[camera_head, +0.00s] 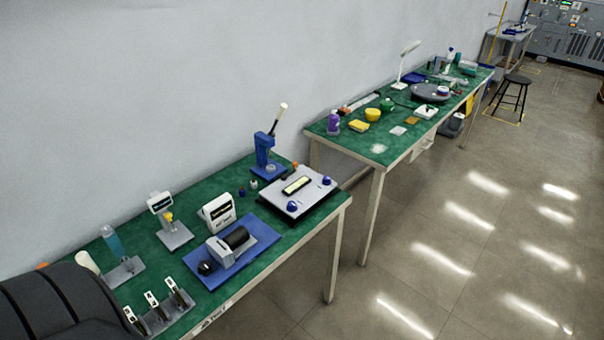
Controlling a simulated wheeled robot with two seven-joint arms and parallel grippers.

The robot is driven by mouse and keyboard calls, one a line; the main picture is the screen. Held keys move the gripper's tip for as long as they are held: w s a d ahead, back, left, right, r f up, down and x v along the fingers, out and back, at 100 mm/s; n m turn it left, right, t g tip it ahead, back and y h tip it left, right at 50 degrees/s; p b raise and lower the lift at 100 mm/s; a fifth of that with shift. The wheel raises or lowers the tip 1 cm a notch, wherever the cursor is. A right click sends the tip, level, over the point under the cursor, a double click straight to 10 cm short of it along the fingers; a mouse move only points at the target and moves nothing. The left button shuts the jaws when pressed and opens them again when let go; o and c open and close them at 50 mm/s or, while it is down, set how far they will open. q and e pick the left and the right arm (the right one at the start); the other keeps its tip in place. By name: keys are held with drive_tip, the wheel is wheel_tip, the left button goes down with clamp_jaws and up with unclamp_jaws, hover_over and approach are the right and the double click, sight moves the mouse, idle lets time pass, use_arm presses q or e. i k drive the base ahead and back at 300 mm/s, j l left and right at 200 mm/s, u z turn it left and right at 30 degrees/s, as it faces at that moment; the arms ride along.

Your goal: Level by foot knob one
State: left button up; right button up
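A grey plate device (273,194) with a dark base sits at the right end of the near green-topped table. A pale yellow bar-shaped window in a dark frame (297,185) lies on its top. Two blue knobs show on it, one at its front corner (292,206) and one at its right corner (326,180). No number is readable on either knob, so I cannot tell which is knob one. The tilt of the plate and any bubble are too small to tell. Neither of my grippers is in view.
Near table (215,275): blue lever press (264,158) behind the plate, white display box (217,212), black roller on a blue base (237,239), stand with a display (161,203), several toggle clamps (153,303). A second cluttered table (385,150) stands beyond a gap. Floor at right is open.

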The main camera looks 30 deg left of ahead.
sight(292, 206)
drive_tip(key=u, duration=1)
